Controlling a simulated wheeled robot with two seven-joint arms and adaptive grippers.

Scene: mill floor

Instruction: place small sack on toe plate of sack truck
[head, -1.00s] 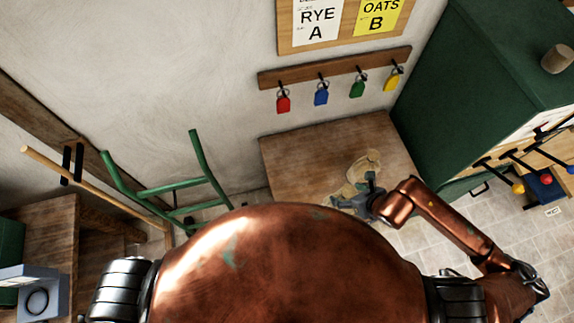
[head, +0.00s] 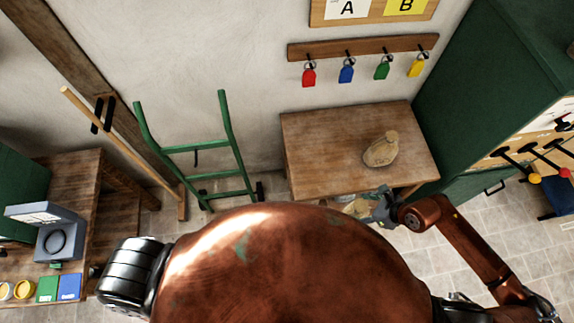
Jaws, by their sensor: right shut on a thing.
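The green sack truck (head: 194,148) leans upright against the wall at left centre. Its toe plate is not clearly seen; my body covers the lower area. My right gripper (head: 372,207) is shut on a small beige sack (head: 355,208) in front of the wooden table's near edge. My body hides part of this sack. Another tied beige sack (head: 382,150) stands on the table, apart from the gripper. My left gripper is not in view.
The wooden table (head: 325,135) stands against the wall under a key rack (head: 360,46). A green cabinet (head: 480,90) is at right. A broom-like pole (head: 120,140) leans left of the truck. A bench with a grey scale (head: 55,235) is at far left.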

